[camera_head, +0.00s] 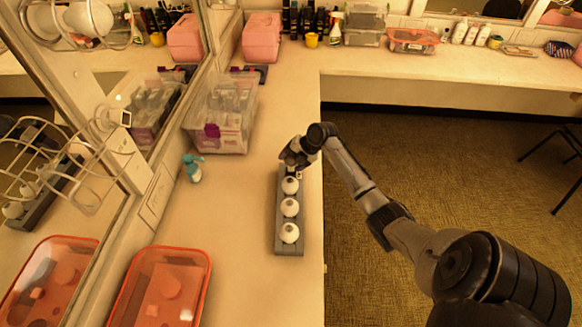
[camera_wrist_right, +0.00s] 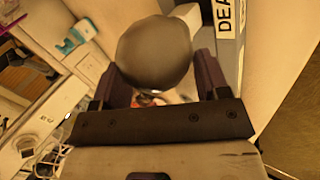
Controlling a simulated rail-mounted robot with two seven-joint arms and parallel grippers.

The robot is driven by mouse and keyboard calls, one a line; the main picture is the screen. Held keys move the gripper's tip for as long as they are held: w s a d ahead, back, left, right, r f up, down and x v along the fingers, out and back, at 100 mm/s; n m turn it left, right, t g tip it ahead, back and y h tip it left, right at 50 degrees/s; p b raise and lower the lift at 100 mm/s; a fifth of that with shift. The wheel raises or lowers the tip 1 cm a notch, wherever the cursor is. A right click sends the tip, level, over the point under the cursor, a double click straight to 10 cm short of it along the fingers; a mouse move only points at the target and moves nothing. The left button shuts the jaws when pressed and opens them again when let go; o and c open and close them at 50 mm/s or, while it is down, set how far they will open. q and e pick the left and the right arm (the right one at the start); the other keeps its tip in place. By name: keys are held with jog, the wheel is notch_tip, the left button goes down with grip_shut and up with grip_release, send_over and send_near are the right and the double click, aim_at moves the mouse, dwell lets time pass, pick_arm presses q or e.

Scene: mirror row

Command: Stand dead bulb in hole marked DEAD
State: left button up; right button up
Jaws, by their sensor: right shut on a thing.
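The dead bulb (camera_wrist_right: 155,52) shows as a dull grey globe between the fingers of my right gripper (camera_wrist_right: 158,88) in the wrist view; the gripper is shut on it. A grey rack (camera_head: 289,249) stands on the counter with white bulbs in a row: a near one (camera_head: 289,233), a middle one (camera_head: 290,207) and a far one (camera_head: 290,186). My right gripper (camera_head: 295,160) is over the rack's far end in the head view and hides that end. The DEAD label (camera_wrist_right: 228,14) on the rack shows beside the held bulb. The hole itself is hidden. My left gripper is not in view.
A clear plastic bin (camera_head: 222,115) and a small teal-and-white bottle (camera_head: 192,168) stand left of the rack. An orange tray (camera_head: 125,312) lies at near left. The mirror (camera_head: 150,55) runs along the left. The counter's right edge is close beside the rack.

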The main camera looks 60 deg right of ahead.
aim_at(294, 166)
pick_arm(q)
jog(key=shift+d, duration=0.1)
pick_arm(e)
jog(key=shift+w+a+f, duration=0.1)
jog(key=shift+w+f, duration=0.05)
jog(key=shift+f, duration=0.15)
jog(key=shift+f+p, duration=0.3)
jog(key=shift+f, duration=1.55)
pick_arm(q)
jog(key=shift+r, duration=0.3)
